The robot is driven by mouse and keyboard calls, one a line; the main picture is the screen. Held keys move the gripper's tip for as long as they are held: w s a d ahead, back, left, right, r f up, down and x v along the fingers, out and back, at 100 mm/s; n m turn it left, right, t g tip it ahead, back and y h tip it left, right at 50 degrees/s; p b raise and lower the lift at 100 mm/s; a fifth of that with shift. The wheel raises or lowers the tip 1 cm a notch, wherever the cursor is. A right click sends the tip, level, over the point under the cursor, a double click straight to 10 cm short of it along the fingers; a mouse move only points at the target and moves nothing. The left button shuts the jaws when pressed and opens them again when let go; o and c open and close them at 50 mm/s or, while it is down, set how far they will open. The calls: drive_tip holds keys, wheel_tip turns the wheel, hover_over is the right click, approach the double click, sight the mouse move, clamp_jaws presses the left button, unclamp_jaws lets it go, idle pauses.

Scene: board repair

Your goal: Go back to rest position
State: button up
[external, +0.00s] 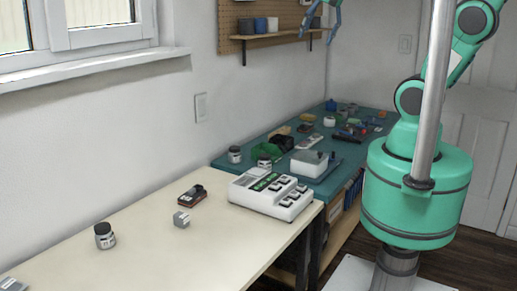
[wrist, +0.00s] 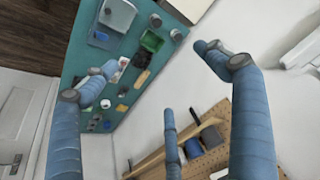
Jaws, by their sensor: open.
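My gripper (external: 322,22) shows at the top of the external view, in front of the pegboard and shelf, raised well above the tables. Its blue fingers (wrist: 157,62) are spread wide in the wrist view, with nothing between them. The gripper is open and empty. My green arm links and base stand at the right of the external view. The upper part of the arm is cut off by the frame's top edge.
A cream table (external: 150,262) holds a white device (external: 268,195), a jar (external: 104,236) and small parts. A pegboard shelf (external: 277,36) hangs on the wall.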

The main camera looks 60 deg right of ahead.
drive_tip(key=s+a+f+n, duration=0.2)
drive_tip(key=s+a+f, duration=0.1)
drive_tip(key=s, duration=0.6)
drive_tip(key=shift+s+a+f+n+t+y, duration=0.15)
drive_tip(key=shift+s+a+n+t+y, duration=0.2)
drive_tip(key=shift+a, duration=0.35)
drive_tip(key=shift+w, duration=0.1)
